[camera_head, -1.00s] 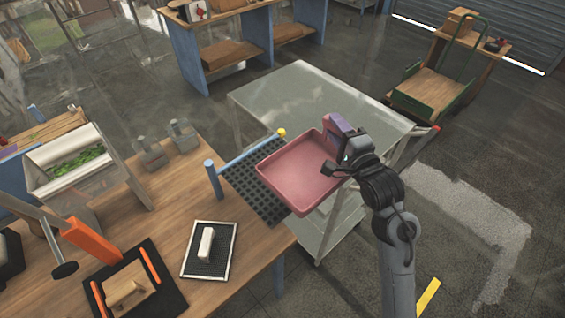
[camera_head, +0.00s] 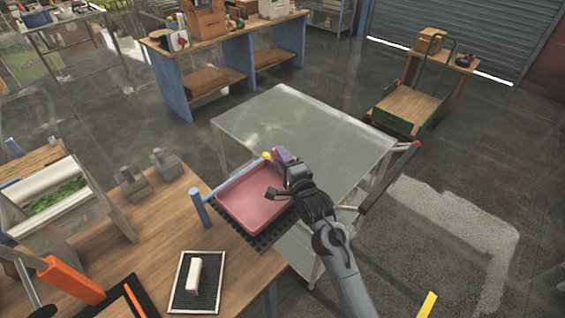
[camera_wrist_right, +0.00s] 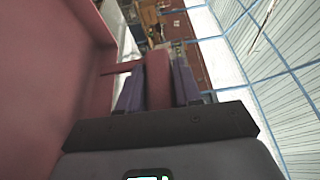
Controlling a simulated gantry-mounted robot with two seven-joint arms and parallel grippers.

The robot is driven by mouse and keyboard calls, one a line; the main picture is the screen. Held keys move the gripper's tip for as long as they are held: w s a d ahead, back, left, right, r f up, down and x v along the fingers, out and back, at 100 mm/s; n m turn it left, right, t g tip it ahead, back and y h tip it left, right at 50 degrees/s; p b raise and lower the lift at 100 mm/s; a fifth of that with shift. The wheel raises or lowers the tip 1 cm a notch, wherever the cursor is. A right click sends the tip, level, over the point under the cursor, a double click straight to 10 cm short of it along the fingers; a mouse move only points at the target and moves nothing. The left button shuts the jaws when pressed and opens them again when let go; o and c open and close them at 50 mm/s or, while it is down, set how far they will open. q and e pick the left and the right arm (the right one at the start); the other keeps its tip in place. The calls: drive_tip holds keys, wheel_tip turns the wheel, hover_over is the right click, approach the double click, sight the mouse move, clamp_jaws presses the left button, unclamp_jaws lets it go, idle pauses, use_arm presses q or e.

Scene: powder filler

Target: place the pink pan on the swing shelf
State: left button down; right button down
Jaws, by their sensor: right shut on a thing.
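The pink pan (camera_head: 255,197) is a shallow rectangular tray, roughly level, over the swing shelf (camera_head: 262,241). The shelf is a black perforated plate with a blue post (camera_head: 199,207) at its left, beside the wooden table. The pan hides most of the shelf, and I cannot tell whether it touches it. My right gripper (camera_head: 284,157) is at the pan's far right edge with purple fingers shut on it. In the right wrist view, the pink pan (camera_wrist_right: 45,85) fills the left, and its handle-like tab (camera_wrist_right: 158,78) sits between the fingers. My left gripper is not in view.
A grey metal cart (camera_head: 305,125) stands right behind the pan. The wooden table (camera_head: 165,225) at the left holds a black mat with a white block (camera_head: 193,275) and two grey weights (camera_head: 165,164). A green trolley (camera_head: 410,105) stands farther back on open floor.

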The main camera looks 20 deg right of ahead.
drive_tip(key=shift+f, duration=0.8)
drive_tip(key=c, duration=0.8)
unclamp_jaws()
drive_tip(key=shift+f, duration=0.1)
drive_tip(key=shift+s, duration=0.15)
